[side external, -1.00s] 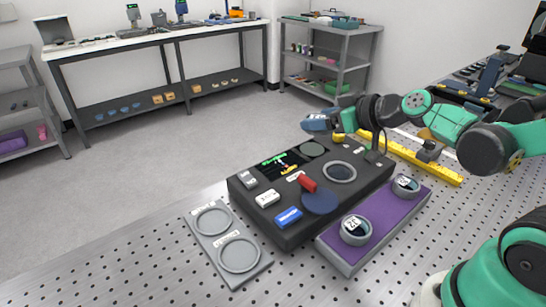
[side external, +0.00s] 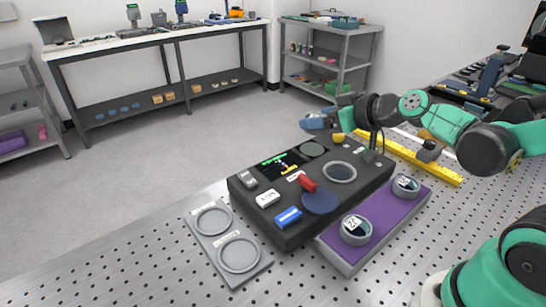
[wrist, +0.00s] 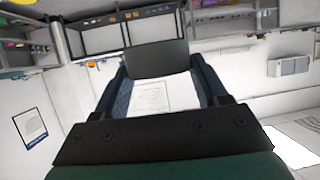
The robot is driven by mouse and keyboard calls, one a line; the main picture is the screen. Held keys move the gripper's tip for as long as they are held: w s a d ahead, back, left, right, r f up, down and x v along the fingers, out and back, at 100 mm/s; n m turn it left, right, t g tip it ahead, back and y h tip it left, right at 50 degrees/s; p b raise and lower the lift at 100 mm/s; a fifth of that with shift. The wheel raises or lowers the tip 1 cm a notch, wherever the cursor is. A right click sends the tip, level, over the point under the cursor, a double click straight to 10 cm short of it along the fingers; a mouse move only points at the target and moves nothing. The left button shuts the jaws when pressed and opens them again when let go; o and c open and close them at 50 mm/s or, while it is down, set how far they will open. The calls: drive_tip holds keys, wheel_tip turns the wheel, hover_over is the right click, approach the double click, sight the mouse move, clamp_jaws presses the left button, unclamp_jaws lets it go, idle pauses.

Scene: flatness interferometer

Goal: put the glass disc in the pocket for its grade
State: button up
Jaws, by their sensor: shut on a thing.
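My gripper (side external: 318,122) is raised above the back of the black interferometer box (side external: 285,218), pointing left. In the wrist view, its blue fingers (wrist: 158,72) are closed on a dark flat piece (wrist: 156,58); I cannot tell whether this is the glass disc. A grey plate (side external: 228,228) at the front left has two round labelled pockets, seemingly empty; their labels are too small to read. A purple tray (side external: 400,213) at right has two rings, a near one (side external: 356,230) and a far one (side external: 405,187), each with a dark centre and white tag.
The box carries a red lever (side external: 307,184), a blue block (side external: 288,216), a white block (side external: 267,199), a dark blue round pad (side external: 320,201), a ring (side external: 340,172) and a lit screen (side external: 283,163). A yellow bar (side external: 420,160) lies behind. The perforated table's front is clear.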

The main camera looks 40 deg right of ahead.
drive_tip(key=shift+d+n+y, duration=0.5)
drive_tip(key=shift+d, duration=0.15)
wheel_tip(320, 180, up, 3)
drive_tip(key=d+n+g+y, duration=0.2)
drive_tip(key=n+y, duration=0.3)
wheel_tip(320, 180, up, 5)
drive_tip(key=n+g+y, duration=0.3)
drive_tip(key=n+g, duration=0.1)
hover_over(344, 173)
drive_tip(key=shift+r, duration=0.15)
wheel_tip(344, 173, down, 20)
drive_tip(key=shift+r, duration=0.15)
drive_tip(key=o, duration=1.3)
